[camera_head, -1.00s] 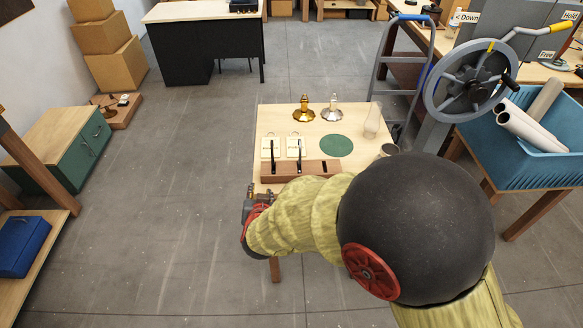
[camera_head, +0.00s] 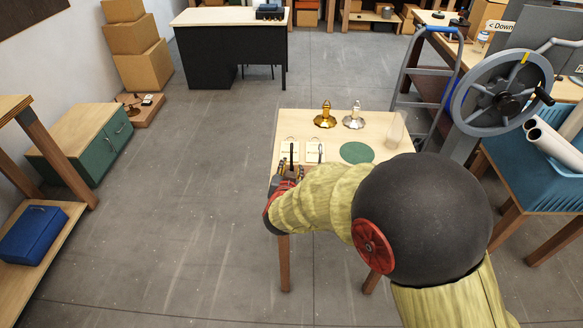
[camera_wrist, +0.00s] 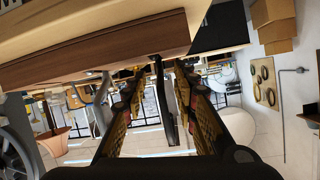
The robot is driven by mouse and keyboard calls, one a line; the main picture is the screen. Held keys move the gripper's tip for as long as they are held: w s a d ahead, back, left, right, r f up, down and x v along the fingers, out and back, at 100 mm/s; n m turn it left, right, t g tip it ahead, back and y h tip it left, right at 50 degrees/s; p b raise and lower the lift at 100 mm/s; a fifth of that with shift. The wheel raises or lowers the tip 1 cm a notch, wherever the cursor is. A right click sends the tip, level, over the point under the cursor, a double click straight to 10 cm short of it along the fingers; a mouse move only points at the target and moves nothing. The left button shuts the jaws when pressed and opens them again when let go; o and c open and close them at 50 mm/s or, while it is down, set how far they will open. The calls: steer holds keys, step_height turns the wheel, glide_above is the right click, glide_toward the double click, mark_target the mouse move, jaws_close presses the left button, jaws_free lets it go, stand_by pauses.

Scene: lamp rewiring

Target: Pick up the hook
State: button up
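Two slim black upright pieces stand near the white plates on the small table in the head view; the left one (camera_head: 291,153) is just beyond my gripper (camera_head: 287,171). I cannot tell for certain which is the hook. My gripper (camera_wrist: 160,75) is open there, with gaps showing on both sides of the bar.
The small table (camera_head: 290,122) also holds a gold lamp base (camera_head: 325,118), a silver one (camera_head: 353,119), a green disc (camera_head: 357,152) and a clear glass piece (camera_head: 395,132). A large handwheel (camera_head: 500,92) stands to the right. The floor left of the table is clear.

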steer(key=c, duration=0.3)
steer(key=c, duration=0.4)
jaws_close()
